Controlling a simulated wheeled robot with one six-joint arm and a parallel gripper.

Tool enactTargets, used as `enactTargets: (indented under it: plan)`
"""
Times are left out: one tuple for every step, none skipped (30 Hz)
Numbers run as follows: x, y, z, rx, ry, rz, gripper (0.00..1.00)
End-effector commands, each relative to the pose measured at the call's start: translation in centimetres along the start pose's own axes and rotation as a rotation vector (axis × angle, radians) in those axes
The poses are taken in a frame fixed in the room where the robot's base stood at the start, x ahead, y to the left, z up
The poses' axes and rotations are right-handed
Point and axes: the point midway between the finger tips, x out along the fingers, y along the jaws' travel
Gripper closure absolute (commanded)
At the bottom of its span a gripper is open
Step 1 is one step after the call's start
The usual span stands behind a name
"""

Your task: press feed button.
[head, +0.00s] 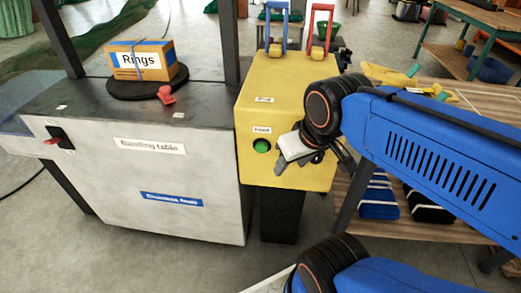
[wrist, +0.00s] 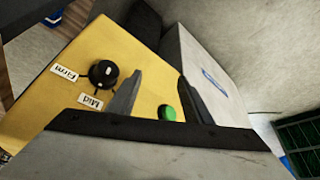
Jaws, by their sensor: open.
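The green button (head: 262,145) is on the front face of the yellow control box (head: 287,95), under a small white label. My gripper (head: 282,166) is in front of that face, just right of and slightly below the button in the head view. In the wrist view, the green button (wrist: 167,114) shows between the two spread fingers of my gripper (wrist: 160,78), nearer the right finger. The fingers are open with nothing between them. I cannot tell whether a finger touches the box.
A black knob (wrist: 103,74) with "Firm" and "Mid" labels is on the box. Blue (head: 277,30) and red (head: 319,28) levers stand on top. A wooden bench (head: 430,215) is at right.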

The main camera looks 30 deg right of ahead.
Motion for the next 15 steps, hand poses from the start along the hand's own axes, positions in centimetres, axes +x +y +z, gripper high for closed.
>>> enactTargets:
  plan:
    - [0.00, 0.00, 0.00, 0.000, 0.000, 0.000, 0.54]
    - [0.00, 0.00, 0.00, 0.000, 0.000, 0.000, 0.54]
    - [0.00, 0.00, 0.00, 0.000, 0.000, 0.000, 0.57]
    - [0.00, 0.00, 0.00, 0.000, 0.000, 0.000, 0.64]
    - [0.00, 0.00, 0.00, 0.000, 0.000, 0.000, 0.71]
    - [0.00, 0.00, 0.00, 0.000, 0.000, 0.000, 0.80]
    - [0.00, 0.00, 0.00, 0.000, 0.000, 0.000, 0.88]
    - [0.00, 0.00, 0.00, 0.000, 0.000, 0.000, 0.95]
    - [0.00, 0.00, 0.00, 0.000, 0.000, 0.000, 1.00]
    - [0.00, 0.00, 0.00, 0.000, 0.000, 0.000, 1.00]
    - [0.00, 0.00, 0.00, 0.000, 0.000, 0.000, 1.00]
    - [0.00, 0.00, 0.00, 0.000, 0.000, 0.000, 1.00]
    - [0.00, 0.00, 0.00, 0.000, 0.000, 0.000, 1.00]
    - [0.00, 0.00, 0.00, 0.000, 0.000, 0.000, 1.00]
    - [0.00, 0.00, 0.00, 0.000, 0.000, 0.000, 1.00]
